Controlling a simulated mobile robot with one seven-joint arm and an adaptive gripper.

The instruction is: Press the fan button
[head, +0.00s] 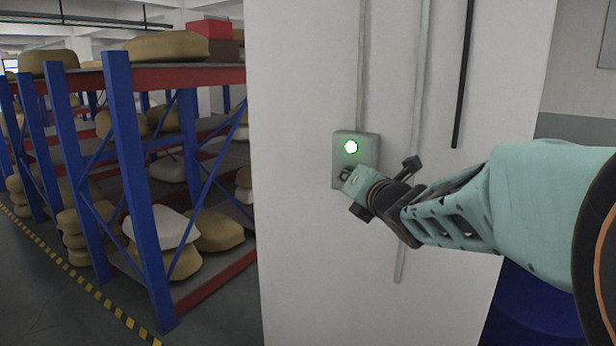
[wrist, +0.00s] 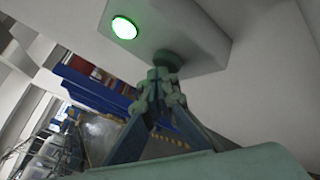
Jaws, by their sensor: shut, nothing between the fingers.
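A small grey control box (head: 343,146) is fixed to the white pillar in the head view. A round green light (head: 351,147) glows on its upper part. The box (wrist: 205,40) and the lit green light (wrist: 124,28) also show at the top of the wrist view. My gripper (head: 348,180) is shut with its fingers at the lower part of the box. In the wrist view, my gripper's fingertips (wrist: 165,74) are together against or just in front of a dark round button (wrist: 169,59) below the light. I cannot tell whether they touch it.
The white pillar (head: 300,240) carries thin vertical conduits (head: 420,70) above and beside the box. A blue and red shelf rack (head: 130,160) with several sacks stands at the left. The floor (head: 60,300) with a yellow and black stripe lies in front of it.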

